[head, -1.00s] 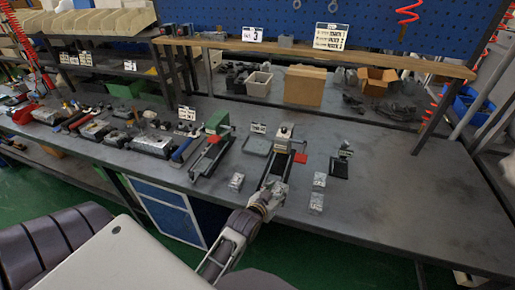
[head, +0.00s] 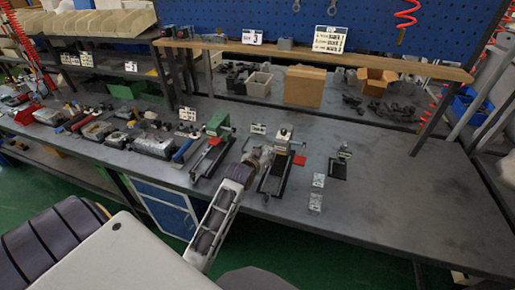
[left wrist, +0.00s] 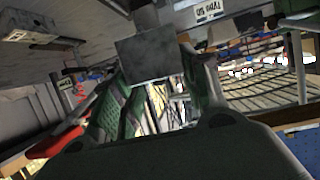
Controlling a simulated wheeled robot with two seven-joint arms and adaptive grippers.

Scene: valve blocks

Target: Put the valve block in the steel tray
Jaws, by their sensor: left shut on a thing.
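My left gripper (head: 260,155) is above or at the tray's near side, beside the black vise-like fixture; the height is hard to judge. In the left wrist view the gripper (left wrist: 155,95) is shut on a grey, square-faced valve block (left wrist: 148,58), held between its fingers. In the head view I cannot make the held block out clearly. Two similar small metal blocks, one (head: 318,180) behind the other (head: 315,202), stand to the right. My right gripper is not in view.
The black fixture with a red part (head: 299,160) stands close right of the gripper. A green-headed fixture (head: 217,125) stands to its left. A small black stand (head: 339,165) is further right. The bench's right side is clear.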

